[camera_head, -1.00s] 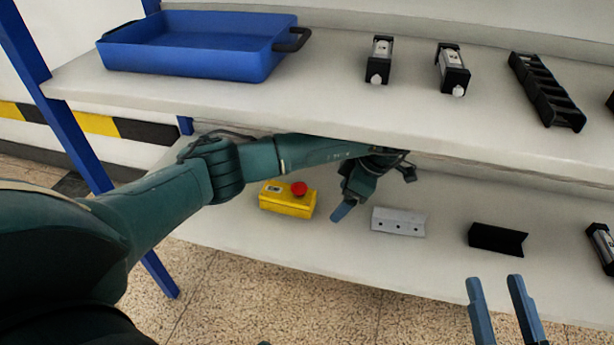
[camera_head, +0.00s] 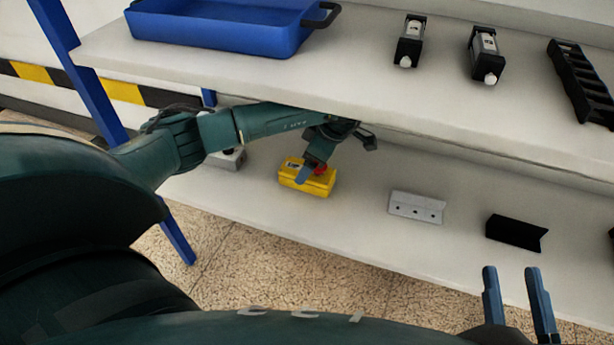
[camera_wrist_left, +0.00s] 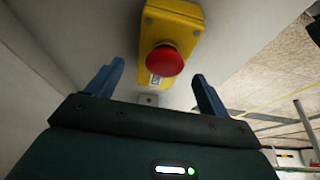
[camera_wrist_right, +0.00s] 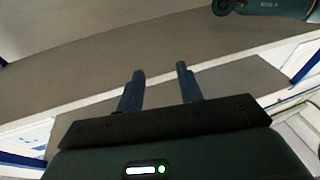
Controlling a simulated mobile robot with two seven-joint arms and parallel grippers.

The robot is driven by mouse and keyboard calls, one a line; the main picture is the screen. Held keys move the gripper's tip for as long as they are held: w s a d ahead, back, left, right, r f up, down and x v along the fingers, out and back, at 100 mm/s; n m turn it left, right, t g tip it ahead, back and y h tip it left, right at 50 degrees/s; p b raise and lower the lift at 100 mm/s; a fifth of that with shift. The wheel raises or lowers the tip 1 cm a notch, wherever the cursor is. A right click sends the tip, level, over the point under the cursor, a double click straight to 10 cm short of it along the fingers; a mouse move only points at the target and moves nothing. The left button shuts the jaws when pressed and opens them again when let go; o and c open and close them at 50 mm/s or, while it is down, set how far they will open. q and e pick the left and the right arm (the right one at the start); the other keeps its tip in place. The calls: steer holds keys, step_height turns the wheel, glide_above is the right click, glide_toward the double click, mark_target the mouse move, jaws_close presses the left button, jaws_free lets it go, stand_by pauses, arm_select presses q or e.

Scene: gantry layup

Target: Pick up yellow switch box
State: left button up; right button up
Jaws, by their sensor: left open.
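The yellow switch box (camera_head: 318,187) with a red round button lies on the lower shelf, left of a grey bracket. My left gripper (camera_head: 304,174) is in front of it in the head view and partly covers it. In the left wrist view the yellow box (camera_wrist_left: 184,22) and its red button lie just beyond and between the fingertips of my left gripper (camera_wrist_left: 158,82), which is open and empty. My right gripper (camera_head: 512,274) is open and empty, in front of the shelf at lower right. It also shows in the right wrist view (camera_wrist_right: 160,76).
The lower shelf also holds the grey bracket (camera_head: 416,207), a black bracket (camera_head: 515,231) and a grey box (camera_head: 228,159) left of the switch box. The upper shelf (camera_head: 330,89), over my left forearm, holds a blue tray (camera_head: 220,33), cylinders and a black rack (camera_head: 583,85).

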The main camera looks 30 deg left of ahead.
arm_select(q)
steer(key=shift+b+x, duration=0.6)
steer(key=shift+x, duration=0.65)
steer(key=shift+b+x, duration=0.65)
steer(key=shift+x, duration=0.15)
steer(key=shift+f, duration=0.15)
steer(key=c, duration=1.2)
arm_select(e)
steer(key=shift+w+r+n+t+y, duration=0.25)
steer(key=shift+r+n+y, duration=0.1)
steer(key=shift+r+y, duration=0.15)
steer(key=shift+w+r+n+t+y, duration=0.1)
steer(key=shift+r+n+t+y, duration=0.2)
steer(key=shift+r, duration=0.35)
steer(key=shift+w+r+n+t+y, duration=0.2)
steer(key=shift+r+n+y, duration=0.15)
steer(key=shift+r+y, duration=0.2)
